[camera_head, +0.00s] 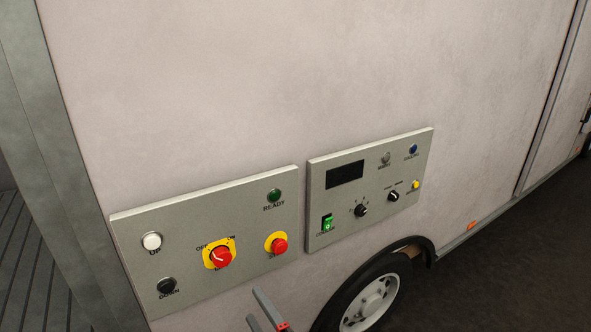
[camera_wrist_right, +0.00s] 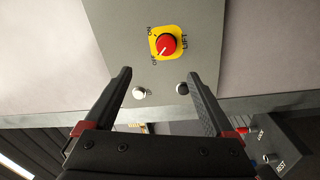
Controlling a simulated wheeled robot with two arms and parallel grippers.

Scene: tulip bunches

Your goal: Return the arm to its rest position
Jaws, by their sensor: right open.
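My right gripper (camera_head: 254,304) shows at the bottom edge of the head view, just below the left control panel (camera_head: 205,180). Only its finger ends and a bit of red show there; most of the arm is out of frame. In the right wrist view the two black fingers (camera_wrist_right: 158,75) are spread apart with nothing between them. Past them lies a grey panel (camera_wrist_right: 115,30) with a red rotary switch (camera_wrist_right: 167,44) on a yellow plate, a white button (camera_wrist_right: 139,93) and a dark button (camera_wrist_right: 182,88). My left gripper is not in view.
The panels sit on a pale vehicle wall (camera_head: 300,80). A second panel (camera_head: 320,205) with a display and knobs is to the right, above a wheel (camera_head: 372,305). A dark box (camera_wrist_right: 285,140) with small labelled controls shows at the wrist view's lower right.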

